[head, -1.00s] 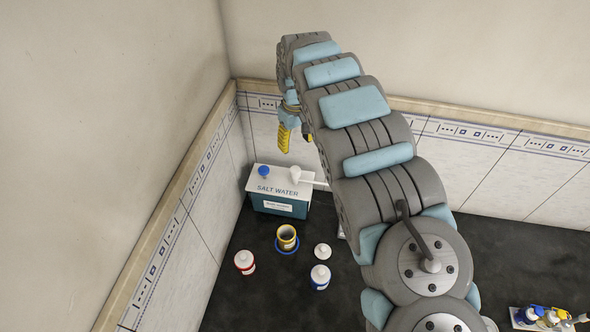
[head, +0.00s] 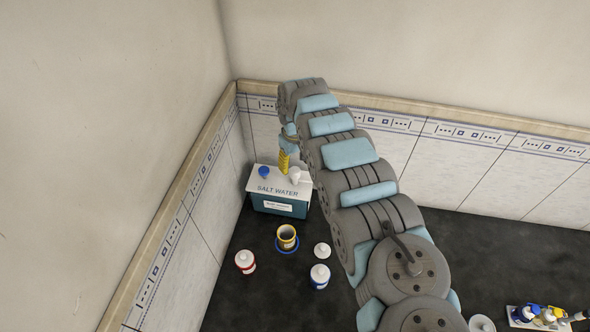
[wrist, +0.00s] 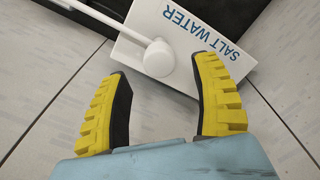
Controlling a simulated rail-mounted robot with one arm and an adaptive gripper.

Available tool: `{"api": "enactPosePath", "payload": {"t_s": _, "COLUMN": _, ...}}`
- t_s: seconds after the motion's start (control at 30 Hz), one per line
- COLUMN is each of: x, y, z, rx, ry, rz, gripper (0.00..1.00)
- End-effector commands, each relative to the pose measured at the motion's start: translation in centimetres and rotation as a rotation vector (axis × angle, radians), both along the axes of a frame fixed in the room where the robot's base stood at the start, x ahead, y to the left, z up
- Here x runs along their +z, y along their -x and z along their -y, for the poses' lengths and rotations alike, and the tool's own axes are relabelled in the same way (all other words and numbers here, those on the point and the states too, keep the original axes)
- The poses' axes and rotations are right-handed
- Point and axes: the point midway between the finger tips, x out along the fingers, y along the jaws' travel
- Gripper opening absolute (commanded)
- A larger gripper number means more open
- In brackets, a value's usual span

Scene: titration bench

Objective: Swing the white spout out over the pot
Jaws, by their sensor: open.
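The white spout is a thin arm with a round knob (wrist: 158,58) on top of the salt water box (head: 279,190). In the wrist view the spout arm (wrist: 108,20) runs from the knob toward the upper left, off the box's edge. In the head view the knob (head: 296,175) shows, but my arm hides the rest of the spout. The pot (head: 287,237), with a yellow rim, stands on a blue ring in front of the box. My gripper (wrist: 160,80) is open and empty, its yellow fingers close to the knob, one on each side in the picture.
A blue knob (head: 264,172) sits on the box's left top. A red-banded jar (head: 245,261), a blue-banded jar (head: 320,276) and a small white item (head: 322,250) stand around the pot. A tray (head: 540,318) with several bottles is at lower right. Tiled walls close the corner.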

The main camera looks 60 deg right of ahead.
Motion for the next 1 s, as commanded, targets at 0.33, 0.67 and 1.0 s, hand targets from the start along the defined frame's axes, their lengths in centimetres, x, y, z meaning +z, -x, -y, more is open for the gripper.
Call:
{"api": "enactPosePath", "payload": {"t_s": 0.33, "x": -2.8, "y": -0.1, "z": 0.0, "rx": 0.0, "ry": 0.0, "rz": 0.002, "gripper": 0.64}}
{"api": "enactPosePath", "payload": {"t_s": 0.67, "x": -3.8, "y": 0.0, "z": 0.1, "rx": -0.001, "ry": 0.002, "rz": 0.0, "gripper": 0.64}}
{"api": "enactPosePath", "payload": {"t_s": 1.0, "x": -3.8, "y": 0.1, "z": 0.0, "rx": -0.001, "ry": 0.001, "rz": 0.0, "gripper": 0.3}}
